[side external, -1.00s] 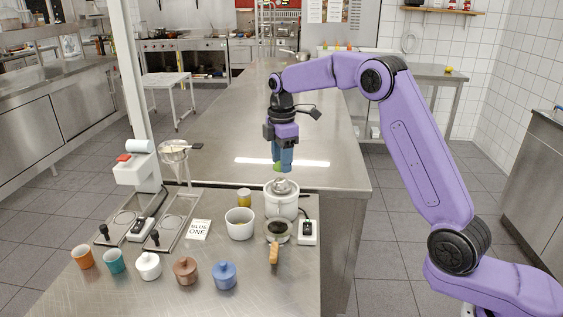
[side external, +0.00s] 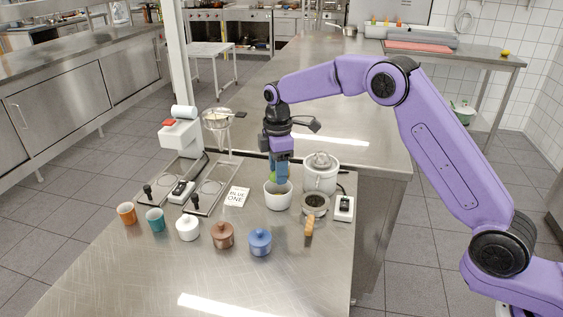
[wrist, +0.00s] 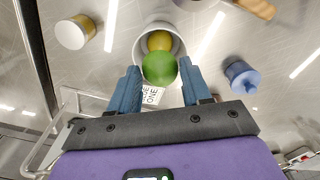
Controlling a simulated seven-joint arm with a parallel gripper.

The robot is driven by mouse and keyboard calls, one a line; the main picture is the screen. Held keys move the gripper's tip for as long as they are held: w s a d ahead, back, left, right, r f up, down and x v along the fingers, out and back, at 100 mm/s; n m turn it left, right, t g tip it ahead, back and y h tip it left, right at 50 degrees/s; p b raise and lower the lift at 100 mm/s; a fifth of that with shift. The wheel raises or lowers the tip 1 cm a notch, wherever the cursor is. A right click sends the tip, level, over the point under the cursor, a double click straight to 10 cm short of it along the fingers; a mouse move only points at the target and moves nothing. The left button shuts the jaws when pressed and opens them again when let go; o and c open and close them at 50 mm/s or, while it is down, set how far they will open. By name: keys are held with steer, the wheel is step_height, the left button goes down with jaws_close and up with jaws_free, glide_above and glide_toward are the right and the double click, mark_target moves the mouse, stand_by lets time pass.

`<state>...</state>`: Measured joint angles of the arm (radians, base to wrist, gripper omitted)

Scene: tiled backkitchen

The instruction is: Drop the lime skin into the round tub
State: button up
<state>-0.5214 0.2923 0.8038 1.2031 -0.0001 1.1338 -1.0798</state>
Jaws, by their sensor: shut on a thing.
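The lime skin (wrist: 159,69) is a round green piece between my gripper's two blue fingers in the wrist view. A little of its green (side external: 272,178) shows beside the fingers in the side view. My gripper (side external: 279,181) points down and is shut on it. The round tub (side external: 278,201) is a white open vessel standing on the steel table. The fingertips are over or just at its mouth; the exact height is hard to tell. In the wrist view the tub (wrist: 179,41) lies behind the lime skin, with something yellow-brown (wrist: 160,41) inside it.
A white juicer-like appliance (side external: 321,176) and a strainer with a wooden handle (side external: 315,205) stand right of the tub. Lidded blue (side external: 260,242), brown (side external: 223,236) and white (side external: 187,229) jars stand in front. A printed card (side external: 237,196) lies to the left. The front table area is clear.

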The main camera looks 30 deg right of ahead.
steer(key=shift+f, duration=0.4)
steer(key=o, duration=1.4)
steer(key=shift+r, duration=2)
